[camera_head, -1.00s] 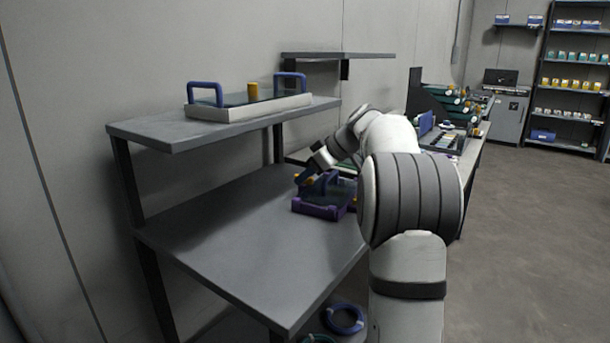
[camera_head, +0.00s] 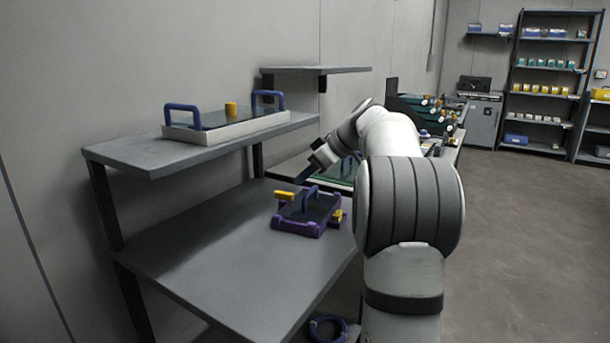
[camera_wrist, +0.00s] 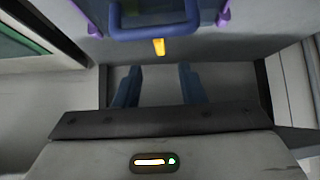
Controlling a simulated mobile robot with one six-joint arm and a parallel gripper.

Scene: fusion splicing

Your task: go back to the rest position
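My gripper (camera_head: 305,174) is at the far side of the lower bench, close above and behind a purple tray in the head view. In the wrist view its two blue fingers (camera_wrist: 159,87) stand apart with nothing between them, so it is open and empty. The purple tray (camera_head: 298,227) has a blue handle (camera_head: 309,195) and yellow parts at its sides, and stands upright on the bench. The wrist view shows a blue handle (camera_wrist: 155,33) and a yellow part (camera_wrist: 159,47) beyond the fingertips, apart from them.
A grey upper shelf (camera_head: 150,156) carries a pale tray (camera_head: 205,133) with blue handles. The grey lower bench (camera_head: 215,255) is bare at the front. A blue cable coil (camera_head: 327,328) lies below. Racks and a cabinet (camera_head: 482,122) stand behind; the floor at right is clear.

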